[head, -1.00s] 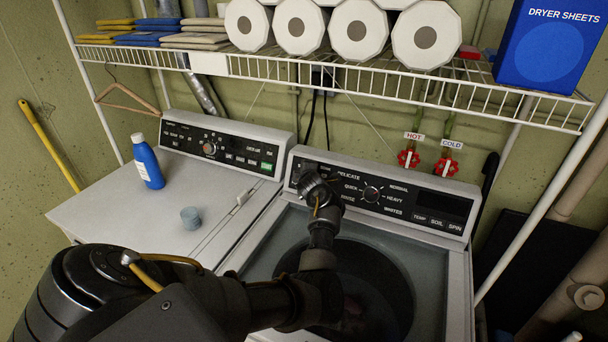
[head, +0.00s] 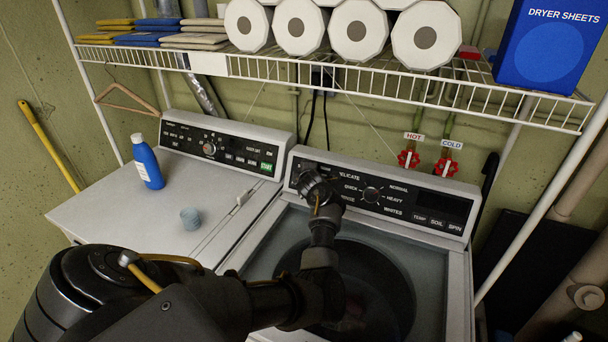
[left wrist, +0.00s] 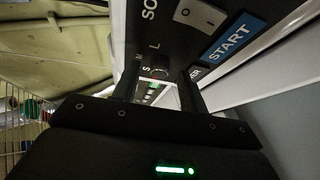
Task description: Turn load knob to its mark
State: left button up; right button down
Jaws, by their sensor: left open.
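The washer's control panel (head: 405,205) is at the right, with a round cycle knob (head: 371,194) among words such as DELICATE, NORMAL and HEAVY. My left gripper (head: 314,183) is at the left end of this panel and covers that part, so the load knob cannot be made out in the head view. In the left wrist view my open left gripper (left wrist: 160,92) has its two fingers apart, close to the dark panel. Letters S and L show there beside a small dark round part (left wrist: 160,72), perhaps the load knob. Contact and its pointer's direction cannot be told.
The dryer (head: 120,215) at left carries a blue bottle (head: 147,163) and a grey-blue cup (head: 190,218). A wire shelf (head: 300,75) hangs above the panels. Red HOT and COLD valves (head: 408,158) are on the wall. The washer's round opening (head: 385,285) lies below my arm.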

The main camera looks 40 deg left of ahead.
pick_arm(q)
jog(key=shift+d, duration=0.1)
jog(key=b+v, duration=0.1)
jog(key=v, duration=0.6)
jog(key=shift+s+b, duration=0.15)
jog(key=shift+b, duration=0.15)
jog(key=shift+r, duration=0.15)
